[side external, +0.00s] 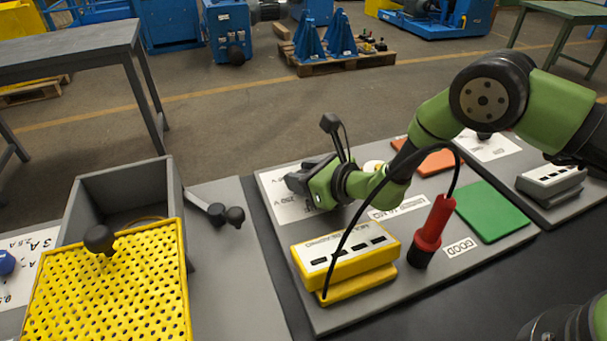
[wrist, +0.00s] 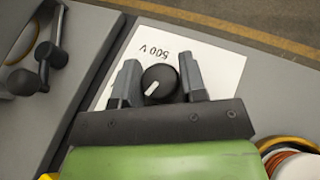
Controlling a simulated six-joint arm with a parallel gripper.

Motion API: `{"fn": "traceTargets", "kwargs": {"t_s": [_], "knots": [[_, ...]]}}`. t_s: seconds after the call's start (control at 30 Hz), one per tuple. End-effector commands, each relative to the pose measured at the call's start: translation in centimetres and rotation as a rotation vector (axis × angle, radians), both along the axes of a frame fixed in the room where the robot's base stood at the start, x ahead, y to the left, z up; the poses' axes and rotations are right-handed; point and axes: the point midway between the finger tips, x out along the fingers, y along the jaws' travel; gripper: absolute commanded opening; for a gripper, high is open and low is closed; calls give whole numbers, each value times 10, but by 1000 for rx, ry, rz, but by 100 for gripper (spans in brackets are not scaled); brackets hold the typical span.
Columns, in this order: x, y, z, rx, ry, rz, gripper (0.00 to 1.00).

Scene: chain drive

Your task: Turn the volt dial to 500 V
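The volt dial is a round black knob (wrist: 160,82) with a white pointer mark, seen in the wrist view on a white card (wrist: 218,62). The card reads "500 V", upside down, above the knob. The pointer is turned to the lower left in that view, away from the 500 V label. My gripper (wrist: 160,75) is open, with one grey finger on each side of the knob; whether either finger touches it I cannot tell. In the side view my gripper (side external: 297,180) is low over the card (side external: 287,208), and the knob is hidden there.
A yellow meter box (side external: 345,255), a red and black probe (side external: 432,232) with a black cable, and a green pad (side external: 492,211) are on the same grey board. A grey bin (side external: 125,190) and a yellow perforated cover (side external: 105,285) stand left.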

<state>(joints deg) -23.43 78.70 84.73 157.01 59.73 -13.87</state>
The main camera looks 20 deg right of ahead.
Motion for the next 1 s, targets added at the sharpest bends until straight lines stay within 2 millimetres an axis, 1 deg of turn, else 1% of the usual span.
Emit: {"fn": "traceTargets", "kwargs": {"t_s": [0.03,0.1,0.47,0.67,0.73,0.8,1.0], "knots": [[0,0,1,0,-1,0,51],[0,0,0,0,-1,0,63],[-3,-2,1,-1,1,1,63],[-20,-11,9,-2,2,1,63],[-25,-15,17,1,0,0,63],[-23,-13,34,2,-7,1,63],[-24,-13,66,1,-4,0,63]]}}
